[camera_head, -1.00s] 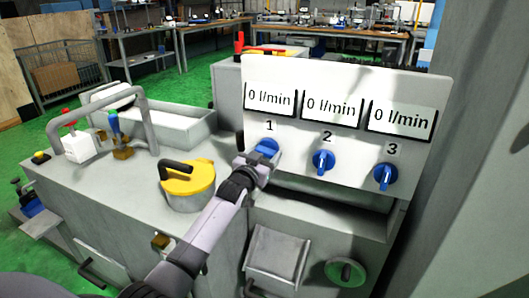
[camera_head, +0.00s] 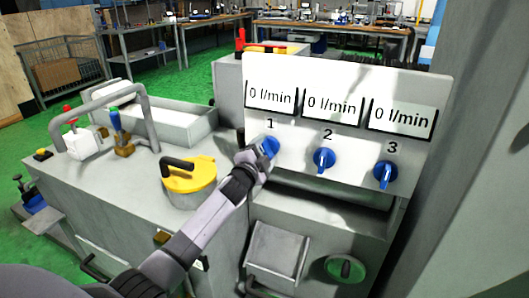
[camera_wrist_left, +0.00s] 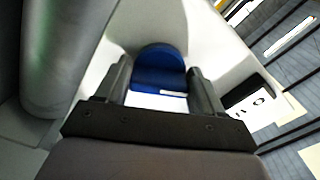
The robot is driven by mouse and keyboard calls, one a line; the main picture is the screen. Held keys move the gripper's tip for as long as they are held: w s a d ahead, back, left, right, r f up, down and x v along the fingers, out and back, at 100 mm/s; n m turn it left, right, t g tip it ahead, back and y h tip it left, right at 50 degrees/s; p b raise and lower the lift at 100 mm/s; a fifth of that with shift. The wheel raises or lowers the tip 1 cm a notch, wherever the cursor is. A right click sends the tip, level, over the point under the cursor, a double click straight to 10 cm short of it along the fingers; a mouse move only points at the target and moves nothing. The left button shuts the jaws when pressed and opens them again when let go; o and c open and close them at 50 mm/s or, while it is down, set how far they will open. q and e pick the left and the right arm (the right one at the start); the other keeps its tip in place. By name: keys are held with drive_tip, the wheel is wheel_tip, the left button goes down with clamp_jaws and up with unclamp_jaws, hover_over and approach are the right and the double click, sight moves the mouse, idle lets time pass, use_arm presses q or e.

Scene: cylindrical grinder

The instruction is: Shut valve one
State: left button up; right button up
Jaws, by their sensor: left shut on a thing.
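Valve one is a blue knob (camera_head: 271,147) under the number 1 on the white panel (camera_head: 350,78). My left gripper (camera_head: 262,153) is at this knob and hides part of it. In the left wrist view the blue knob (camera_wrist_left: 160,70) sits between the two fingers of my left gripper (camera_wrist_left: 162,88), which is shut on it. The display above it (camera_head: 270,96) reads 0 l/min. My right gripper is not in view.
Blue valves two (camera_head: 324,160) and three (camera_head: 385,174) are to the right on the same panel, with displays reading 0 l/min. A yellow-lidded pot (camera_head: 189,176) stands left of my arm. A grey bent pipe (camera_head: 150,110) rises further left.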

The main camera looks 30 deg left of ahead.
use_arm(q)
drive_tip(key=m, duration=0.5)
drive_tip(key=shift+m, duration=0.3)
idle(0.4)
drive_tip(key=o, duration=1)
drive_tip(key=shift+c, duration=0.2)
drive_tip(key=shift+r, duration=0.1)
drive_tip(key=shift+s, duration=0.45)
drive_tip(key=s, duration=0.6)
drive_tip(key=shift+s+d+p, duration=0.15)
drive_tip(key=shift+d+p, duration=0.2)
drive_tip(key=shift+p, duration=0.05)
